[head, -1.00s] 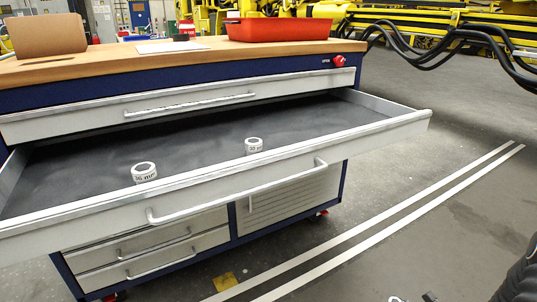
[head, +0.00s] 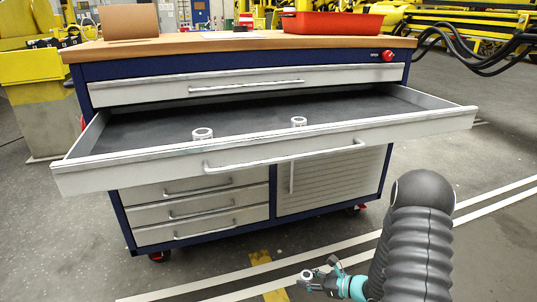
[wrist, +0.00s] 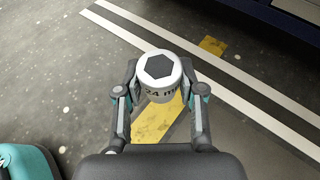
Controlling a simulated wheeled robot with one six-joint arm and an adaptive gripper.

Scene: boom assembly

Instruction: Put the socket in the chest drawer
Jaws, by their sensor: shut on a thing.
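A socket (wrist: 158,72) with a hexagonal opening and "24 m" lettering is held between the fingers of my gripper (wrist: 160,98), seen in the wrist view. In the head view my gripper (head: 322,279) is low at the bottom, in front of the chest and below its open drawer, and the held socket (head: 306,276) shows at its tip. The chest (head: 275,192) is blue with light grey drawers. Its wide upper drawer (head: 270,160) is pulled out. Two other sockets stand upright inside it, one left of centre (head: 203,134) and one at the middle (head: 299,122).
A red tray (head: 332,22) and a brown box (head: 129,21) stand on the wooden top (head: 230,43). The drawer's dark floor has wide bare areas. White floor lines (head: 470,210) run across open floor before the chest.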

